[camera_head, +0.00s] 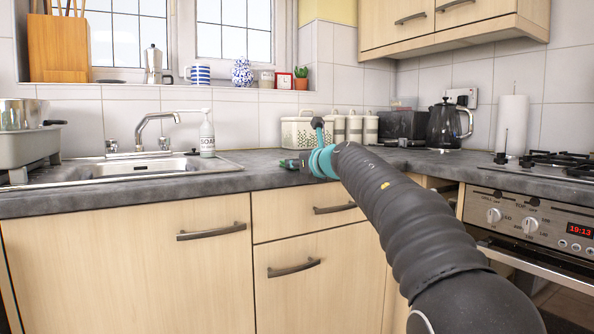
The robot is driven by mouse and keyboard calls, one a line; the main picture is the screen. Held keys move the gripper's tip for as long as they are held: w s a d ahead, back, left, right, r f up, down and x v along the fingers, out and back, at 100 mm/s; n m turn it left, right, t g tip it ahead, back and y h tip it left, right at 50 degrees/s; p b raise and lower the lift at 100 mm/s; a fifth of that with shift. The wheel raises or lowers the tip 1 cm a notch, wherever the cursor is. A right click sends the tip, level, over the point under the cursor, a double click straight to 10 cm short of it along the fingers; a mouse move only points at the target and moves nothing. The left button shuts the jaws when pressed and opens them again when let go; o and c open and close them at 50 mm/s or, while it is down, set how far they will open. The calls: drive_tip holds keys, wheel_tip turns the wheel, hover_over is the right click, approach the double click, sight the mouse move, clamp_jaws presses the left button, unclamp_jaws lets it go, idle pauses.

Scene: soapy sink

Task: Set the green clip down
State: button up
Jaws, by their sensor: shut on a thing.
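My arm reaches from the lower right to the counter, and my gripper (296,165) is at its end, left of the teal wrist. The gripper is small and dark here. It is shut on the green clip (288,163), of which only a small green patch shows. The clip is just over or touching the grey worktop (250,178), right of the sink; I cannot tell which. The fingertips are not clear.
The steel sink (120,177) with a soap bottle (207,135) is to the left. A cream bread bin (298,132), canisters (355,128) and a black kettle (443,125) stand behind. The hob (556,165) is at right. The worktop between sink and gripper is clear.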

drive_tip(key=o, duration=0.8)
drive_tip(key=shift+r, duration=0.15)
drive_tip(key=b+v, duration=0.1)
drive_tip(key=v, duration=1.1)
